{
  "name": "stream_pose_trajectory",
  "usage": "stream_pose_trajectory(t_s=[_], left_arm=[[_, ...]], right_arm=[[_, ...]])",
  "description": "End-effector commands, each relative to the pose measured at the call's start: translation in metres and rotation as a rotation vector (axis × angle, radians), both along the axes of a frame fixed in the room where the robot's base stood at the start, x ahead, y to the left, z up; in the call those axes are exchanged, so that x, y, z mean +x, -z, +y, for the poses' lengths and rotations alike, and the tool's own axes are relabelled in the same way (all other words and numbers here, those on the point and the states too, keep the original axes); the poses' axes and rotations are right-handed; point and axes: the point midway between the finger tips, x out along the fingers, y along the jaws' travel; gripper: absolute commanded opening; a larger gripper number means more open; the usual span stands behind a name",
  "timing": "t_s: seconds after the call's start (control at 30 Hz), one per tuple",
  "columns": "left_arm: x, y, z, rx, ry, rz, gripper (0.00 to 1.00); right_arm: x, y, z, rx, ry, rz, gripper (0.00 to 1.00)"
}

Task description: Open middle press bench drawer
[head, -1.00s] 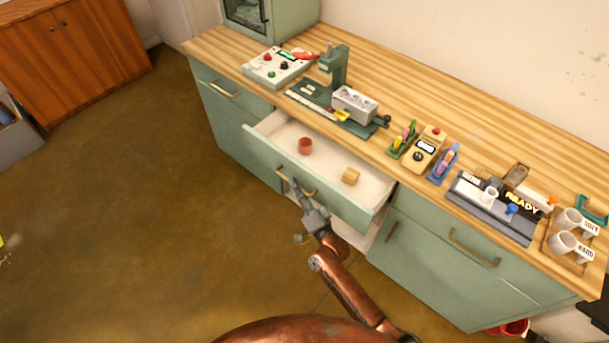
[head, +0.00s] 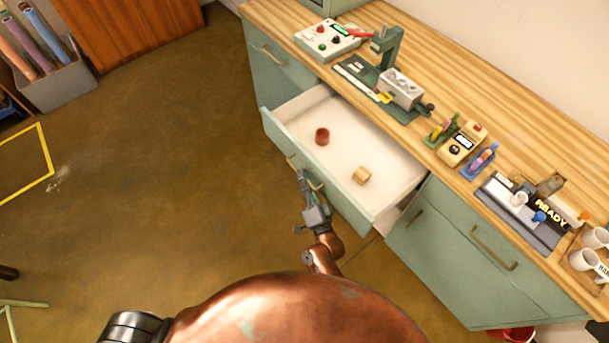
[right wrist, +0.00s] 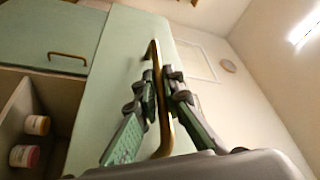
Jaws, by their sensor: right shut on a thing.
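The middle press bench drawer (head: 384,147) stands pulled well out, its white inside showing in the head view. A red-brown cup (head: 322,136) and a small tan block-like piece (head: 361,176) are in it. My right gripper (head: 303,178) is at the drawer's front, shut on its brass handle (head: 290,160). In the right wrist view the handle (right wrist: 154,52) runs between the two fingers (right wrist: 160,100) in front of the pale green drawer front (right wrist: 115,75). My left gripper is not in view.
The wooden bench top (head: 470,85) carries a green press (head: 388,45), a control box (head: 328,39) and several small tools. Closed green fronts flank the drawer. The right wrist view shows two jars (right wrist: 36,125) in an open compartment.

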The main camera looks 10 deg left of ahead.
Motion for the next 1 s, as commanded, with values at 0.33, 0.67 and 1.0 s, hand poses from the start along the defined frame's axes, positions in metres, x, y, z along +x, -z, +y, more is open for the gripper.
stream_pose_trajectory(t_s=[0.33,0.67,1.0], left_arm=[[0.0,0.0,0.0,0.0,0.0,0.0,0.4],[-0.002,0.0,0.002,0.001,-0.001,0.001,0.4],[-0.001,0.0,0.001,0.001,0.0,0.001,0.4]], right_arm=[[0.0,0.001,0.0,0.0,0.0,0.002,0.16],[-0.01,0.005,-0.006,-0.002,0.0,0.003,0.16],[-0.066,0.019,-0.04,-0.003,0.0,0.004,0.16]])
